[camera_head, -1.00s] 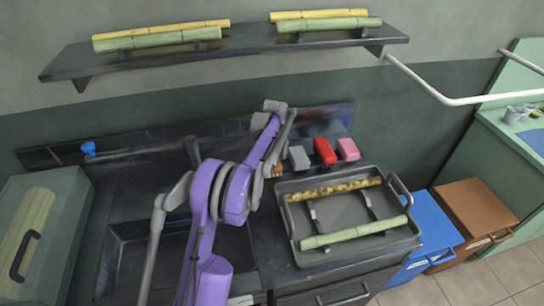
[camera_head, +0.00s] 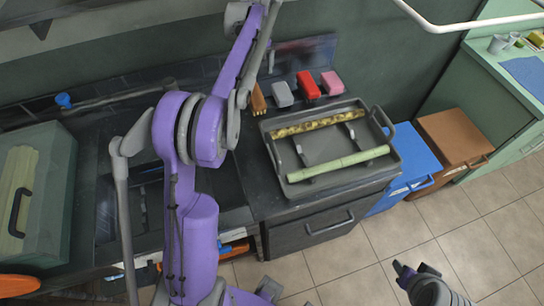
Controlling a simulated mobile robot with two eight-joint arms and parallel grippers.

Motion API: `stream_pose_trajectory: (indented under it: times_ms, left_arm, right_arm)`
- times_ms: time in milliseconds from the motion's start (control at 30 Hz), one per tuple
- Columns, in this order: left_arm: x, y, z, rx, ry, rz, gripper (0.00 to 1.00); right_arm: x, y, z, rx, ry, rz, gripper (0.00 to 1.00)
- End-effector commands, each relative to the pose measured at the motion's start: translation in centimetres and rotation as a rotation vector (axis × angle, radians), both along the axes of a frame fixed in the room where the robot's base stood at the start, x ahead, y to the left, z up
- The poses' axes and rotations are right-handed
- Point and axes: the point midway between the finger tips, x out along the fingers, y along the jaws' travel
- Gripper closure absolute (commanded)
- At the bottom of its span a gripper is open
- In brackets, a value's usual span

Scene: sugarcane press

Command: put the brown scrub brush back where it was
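The brown scrub brush (camera_head: 258,99) stands on the counter by the back wall, left of a grey brush (camera_head: 283,94), a red brush (camera_head: 308,85) and a pink brush (camera_head: 332,83). Part of it is close behind my purple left arm's links, and I cannot tell whether anything touches it. My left arm rises through the middle of the view and leaves at the top; its fingers do not show. My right gripper (camera_head: 404,271) shows dark fingertips at the lower right, over the floor, far from the brush. Its opening is unclear.
A dark tray (camera_head: 330,150) with two cane pieces sits right of the brush. A sink lies behind my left arm, and a green-grey box (camera_head: 55,190) stands at the left. Blue (camera_head: 408,165) and brown (camera_head: 455,138) bins stand right of the counter. Tiled floor is open at lower right.

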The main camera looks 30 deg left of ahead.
Motion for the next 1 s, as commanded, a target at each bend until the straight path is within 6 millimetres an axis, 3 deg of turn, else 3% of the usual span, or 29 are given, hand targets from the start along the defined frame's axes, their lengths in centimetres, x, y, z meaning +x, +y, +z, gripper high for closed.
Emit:
stream_pose_trajectory:
  times_ms: [167,300,467,600,800,1000]
  left_arm:
    - [-2.9,-6.1,2.0,0.017,-0.041,-0.141,0.03]
    - [-7.0,-11.7,2.8,0.038,-0.087,-0.286,0.03]
    - [-12.9,-17.3,2.3,0.063,-0.141,-0.451,0.03]
    - [-18.5,-21.3,0.4,0.087,-0.191,-0.592,0.03]
    - [-25.8,-25.2,-3.6,0.119,-0.255,-0.764,0.03]
    - [-29.3,-26.7,-6.3,0.136,-0.291,-0.852,0.03]
  right_arm:
    - [0.0,0.0,0.0,0.000,0.000,0.000,0.50]
    - [0.0,0.0,0.0,0.000,0.000,0.000,0.50]
    - [0.0,0.0,0.0,0.000,0.000,0.000,0.50]
    - [0.0,0.0,0.0,0.000,0.000,0.000,0.50]
    - [0.0,0.0,0.0,0.000,0.000,0.000,0.50]
    - [0.0,0.0,0.0,0.000,0.000,0.000,0.50]
